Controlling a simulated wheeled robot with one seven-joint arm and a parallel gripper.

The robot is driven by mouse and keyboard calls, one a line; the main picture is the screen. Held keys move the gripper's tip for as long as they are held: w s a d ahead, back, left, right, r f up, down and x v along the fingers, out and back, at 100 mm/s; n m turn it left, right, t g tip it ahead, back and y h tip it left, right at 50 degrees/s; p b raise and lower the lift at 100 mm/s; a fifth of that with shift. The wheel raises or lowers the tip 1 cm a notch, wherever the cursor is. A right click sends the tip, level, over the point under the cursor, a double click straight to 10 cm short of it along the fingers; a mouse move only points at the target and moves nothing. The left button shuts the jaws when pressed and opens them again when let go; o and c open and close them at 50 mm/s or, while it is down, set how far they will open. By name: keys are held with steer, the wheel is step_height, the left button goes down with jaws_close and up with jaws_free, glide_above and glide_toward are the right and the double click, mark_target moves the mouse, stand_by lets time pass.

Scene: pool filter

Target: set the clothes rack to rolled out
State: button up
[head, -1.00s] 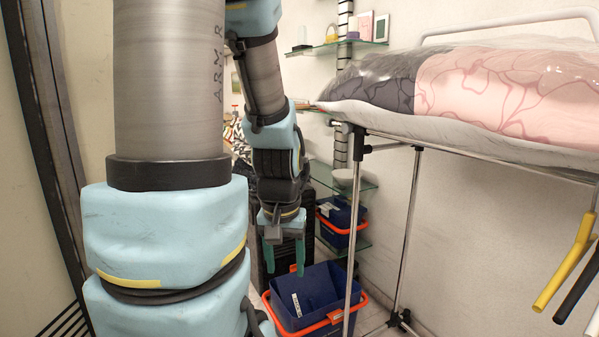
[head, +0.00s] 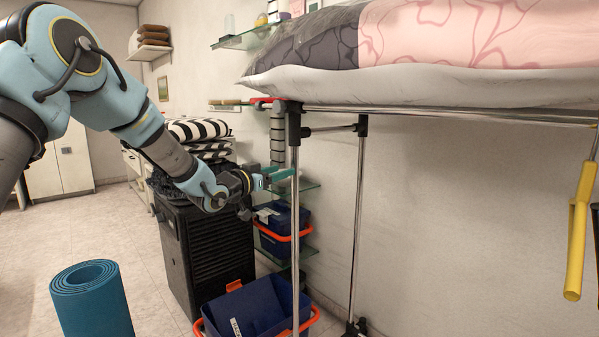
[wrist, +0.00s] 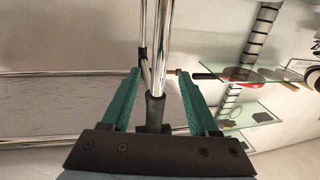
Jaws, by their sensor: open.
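The clothes rack is a chrome frame with a vertical post (head: 294,215) at its near left corner, black corner joints and a top rail. Bagged bedding lies on top of it. My gripper (head: 279,177) is level and open, its teal fingers pointing right at the post, just below the black corner joint. In the wrist view the chrome post (wrist: 156,70) with its black sleeve stands between the two open teal fingers of my gripper (wrist: 154,95). Whether either finger touches the post I cannot tell. The rack's feet are mostly hidden or out of frame.
A blue bin with an orange rim (head: 255,310) stands on the floor by the post. Glass shelves (head: 245,38) are on the wall behind. A black cabinet (head: 205,250) stands below my arm. A rolled blue mat (head: 92,300) stands at lower left.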

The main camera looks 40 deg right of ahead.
steer(key=w+d+p, duration=0.1)
steer(key=d, duration=0.9)
steer(key=shift+w, duration=0.15)
steer(key=shift+c, duration=0.3)
jaws_close()
stand_by(0.8)
